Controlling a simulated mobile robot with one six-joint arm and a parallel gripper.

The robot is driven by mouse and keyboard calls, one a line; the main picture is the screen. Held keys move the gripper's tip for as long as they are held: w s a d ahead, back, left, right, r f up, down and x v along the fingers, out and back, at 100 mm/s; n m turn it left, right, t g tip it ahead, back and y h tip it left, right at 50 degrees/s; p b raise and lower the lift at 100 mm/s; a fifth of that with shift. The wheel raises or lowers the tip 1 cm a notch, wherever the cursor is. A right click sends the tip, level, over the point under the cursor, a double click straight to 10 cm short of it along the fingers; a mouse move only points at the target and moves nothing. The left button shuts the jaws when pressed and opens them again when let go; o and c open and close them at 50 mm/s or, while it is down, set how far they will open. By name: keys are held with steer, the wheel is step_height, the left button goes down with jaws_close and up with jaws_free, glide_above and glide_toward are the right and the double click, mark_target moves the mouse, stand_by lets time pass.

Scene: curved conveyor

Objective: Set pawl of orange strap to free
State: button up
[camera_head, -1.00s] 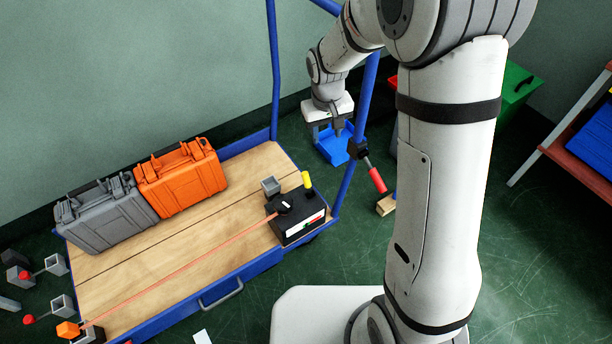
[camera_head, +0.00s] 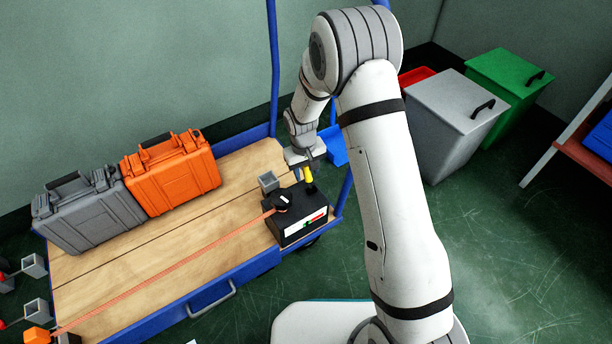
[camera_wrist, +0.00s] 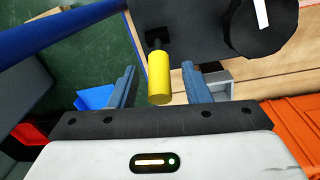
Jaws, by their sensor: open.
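The orange strap (camera_head: 170,265) runs taut across the wooden cart deck to a black ratchet box (camera_head: 287,238) at the deck's right end. On the box top sit a round black knob (camera_head: 283,201) with a white mark and an upright yellow handle (camera_head: 308,175). The box front has a white panel with red and green marks. My gripper (camera_head: 306,160) is open at the yellow handle. In the wrist view, the yellow handle (camera_wrist: 159,78) stands between the open fingers of my gripper (camera_wrist: 160,88), with gaps on both sides. The black knob (camera_wrist: 262,25) lies to the upper right.
A grey case (camera_head: 90,215) and an orange case (camera_head: 171,177) stand along the deck's back. A small grey square post (camera_head: 268,182) rises close behind the box. Blue cart uprights stand near my arm. A grey bin (camera_head: 450,130) and a green bin (camera_head: 508,90) stand right.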

steer(key=shift+f, duration=0.6)
jaws_close()
